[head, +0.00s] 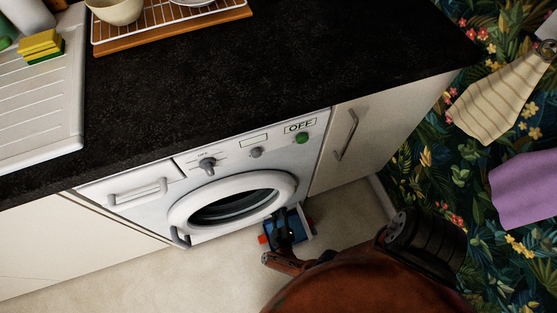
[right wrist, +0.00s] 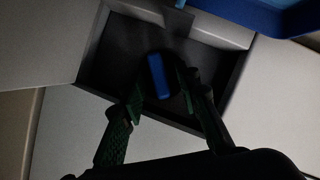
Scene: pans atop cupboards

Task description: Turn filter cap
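The blue filter cap (right wrist: 158,76) shows in the right wrist view as an upright blue grip on a dark round base, inside a dark recess (right wrist: 108,70). My right gripper (right wrist: 160,82) is open, with one finger on each side of the blue grip. Small gaps seem to show between fingers and grip; contact is hard to judge in the dim light. In the head view the white washing machine (head: 232,165) stands under the counter, and the cap is hidden. My left gripper is not in view.
A blue container (head: 287,229) with red side parts is on the floor before the machine; a blue edge (right wrist: 240,14) shows in the wrist view. The black counter (head: 270,60) overhangs. A cupboard (head: 375,135) stands at right. Pale floor (head: 130,270) at left is clear.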

